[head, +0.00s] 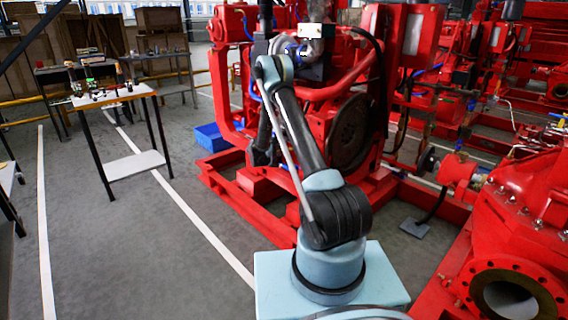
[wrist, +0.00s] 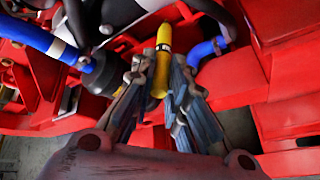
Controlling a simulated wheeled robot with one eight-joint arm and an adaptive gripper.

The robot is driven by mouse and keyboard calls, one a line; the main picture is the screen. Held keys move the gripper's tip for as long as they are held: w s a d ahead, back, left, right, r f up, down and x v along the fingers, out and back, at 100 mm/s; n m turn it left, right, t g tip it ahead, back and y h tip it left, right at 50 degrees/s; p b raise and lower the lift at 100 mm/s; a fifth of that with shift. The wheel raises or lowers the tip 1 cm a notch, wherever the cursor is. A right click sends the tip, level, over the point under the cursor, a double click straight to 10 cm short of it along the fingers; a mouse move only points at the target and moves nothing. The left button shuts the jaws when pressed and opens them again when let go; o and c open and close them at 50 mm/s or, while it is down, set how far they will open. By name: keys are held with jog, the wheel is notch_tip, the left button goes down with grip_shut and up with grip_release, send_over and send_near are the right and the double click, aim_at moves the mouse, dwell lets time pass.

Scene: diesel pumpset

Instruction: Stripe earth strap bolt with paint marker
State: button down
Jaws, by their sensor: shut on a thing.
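In the wrist view my gripper (wrist: 160,78) is shut on a yellow paint marker (wrist: 163,48). The marker sits between the two fingertips and points away from the camera, with a pale band near its far end. It is in front of the red frame of the pumpset, which also shows in the head view (head: 350,75); I cannot tell whether its tip touches anything. A small round metal bolt head (wrist: 106,29) shows to its left on a dark part. I cannot make out for certain which part is the earth strap bolt. In the head view the marker cannot be made out.
Blue hoses (wrist: 40,38) and dark pipes crowd the space around my gripper. In the head view a blue bin (head: 212,137) lies on the floor beside the pumpset. A small white-topped table (head: 115,97) with items stands left. Open floor lies between.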

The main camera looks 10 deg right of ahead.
jog(key=w+d+f+n+t+h, duration=0.1)
jog(key=d+f, duration=0.2)
jog(key=f, duration=0.3)
jog(key=shift+w+d+f+t, duration=0.2)
jog(key=shift+f+t, duration=0.1)
jog(key=shift+f, duration=0.1)
jog(key=shift+a+r, duration=0.1)
jog(key=shift+w+d+r, duration=0.1)
jog(key=shift+w+d, duration=0.55)
jog(key=shift+d, duration=0.3)
jog(key=shift+w+d, duration=0.6)
jog(key=shift+d, duration=0.55)
jog(key=shift+r, duration=0.2)
dwell(0.6)
jog(key=shift+w+f, duration=0.1)
jog(key=shift+f, duration=0.15)
dwell(0.7)
jog(key=shift+r, duration=0.15)
